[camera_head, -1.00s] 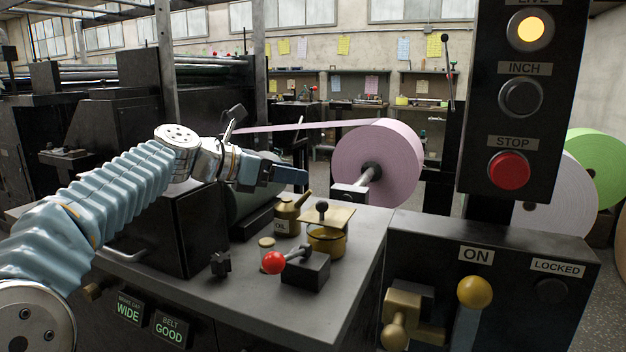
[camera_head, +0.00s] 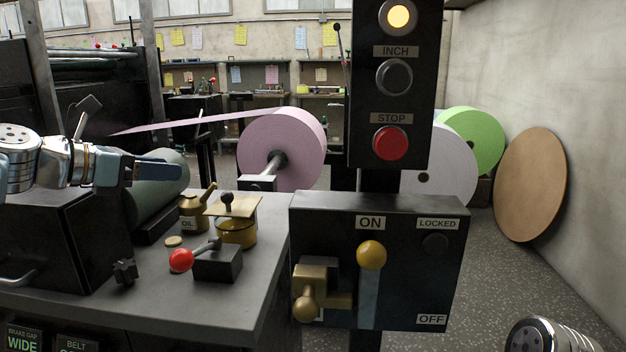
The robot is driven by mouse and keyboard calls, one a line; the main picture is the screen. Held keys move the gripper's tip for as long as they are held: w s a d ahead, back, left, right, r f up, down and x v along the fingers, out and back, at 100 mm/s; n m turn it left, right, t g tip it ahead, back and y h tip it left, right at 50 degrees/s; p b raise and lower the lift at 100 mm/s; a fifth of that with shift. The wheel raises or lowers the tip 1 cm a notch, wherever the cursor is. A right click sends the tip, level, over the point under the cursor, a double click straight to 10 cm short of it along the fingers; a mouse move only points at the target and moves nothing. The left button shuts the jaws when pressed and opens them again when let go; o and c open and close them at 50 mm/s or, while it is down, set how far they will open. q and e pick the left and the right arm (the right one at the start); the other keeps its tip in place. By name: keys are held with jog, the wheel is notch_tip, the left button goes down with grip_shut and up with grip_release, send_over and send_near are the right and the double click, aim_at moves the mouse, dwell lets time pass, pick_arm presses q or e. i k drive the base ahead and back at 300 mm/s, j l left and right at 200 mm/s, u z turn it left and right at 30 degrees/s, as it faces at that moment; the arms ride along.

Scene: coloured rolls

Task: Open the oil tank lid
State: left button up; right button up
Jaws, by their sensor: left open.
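The oil tank (camera_head: 236,234) is a round brass pot on the grey bench top. A brass oil can (camera_head: 191,213) marked OIL stands just left of the tank. My right gripper is out of view.
A red-knobbed lever (camera_head: 181,260) on a black block (camera_head: 218,263) stands in front of the tank. A black switch box (camera_head: 395,212) with a brass handle and yellow-knobbed lever (camera_head: 371,255) is to the right. A pink roll (camera_head: 300,150) is behind.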

aim_at(233, 196)
jog(key=k+j, duration=1.15)
jog(key=j, duration=0.15)
